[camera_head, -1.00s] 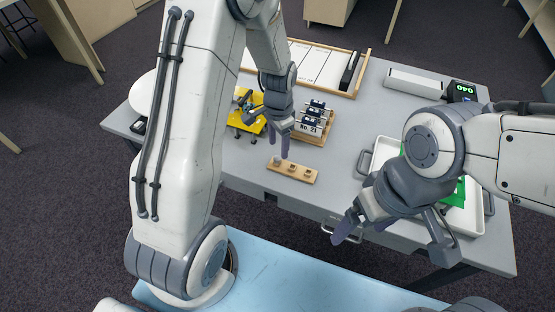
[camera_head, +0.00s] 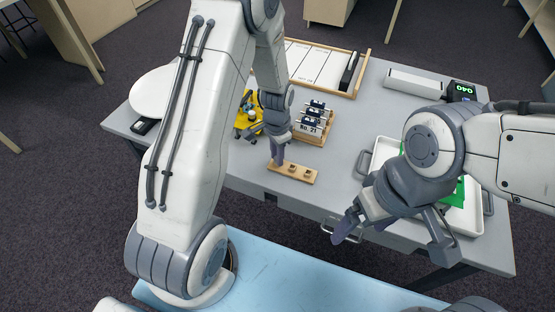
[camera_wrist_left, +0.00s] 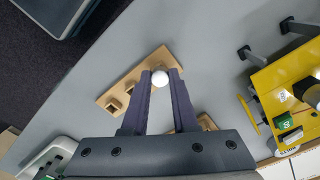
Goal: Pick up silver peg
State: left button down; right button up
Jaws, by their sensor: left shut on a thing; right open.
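The silver peg (camera_wrist_left: 160,79) shows in the left wrist view as a pale round top at one end of a small wooden block (camera_wrist_left: 133,82). My left gripper (camera_wrist_left: 161,74) is shut on it, one finger on each side. In the head view my left gripper (camera_head: 277,161) is low at the left end of the wooden block (camera_head: 300,177), and its fingers hide the peg. The block's other two positions hold small dark-centred squares. Whether the peg is clear of the block cannot be told. My right gripper (camera_head: 396,240) is open and empty near the table's front edge.
A yellow toy-like vehicle (camera_head: 244,128) and a rack marked "No. 21" (camera_head: 311,127) stand behind the block. A white tray (camera_head: 385,147) with a green item is at right. A framed board (camera_head: 362,75) lies at the back. Table between block and tray is clear.

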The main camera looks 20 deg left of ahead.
pick_arm(q)
jog(key=shift+r, duration=0.1)
jog(key=shift+r, duration=0.6)
notch_tip(320, 180, up, 3)
jog(key=shift+w+f, duration=0.1)
jog(key=d+r, duration=0.7)
jog(key=d, duration=0.4)
jog(key=shift+s+d+b, duration=0.25)
jog(key=shift+d+b, duration=0.1)
jog(key=shift+b, duration=0.05)
jog(key=shift+f, duration=0.1)
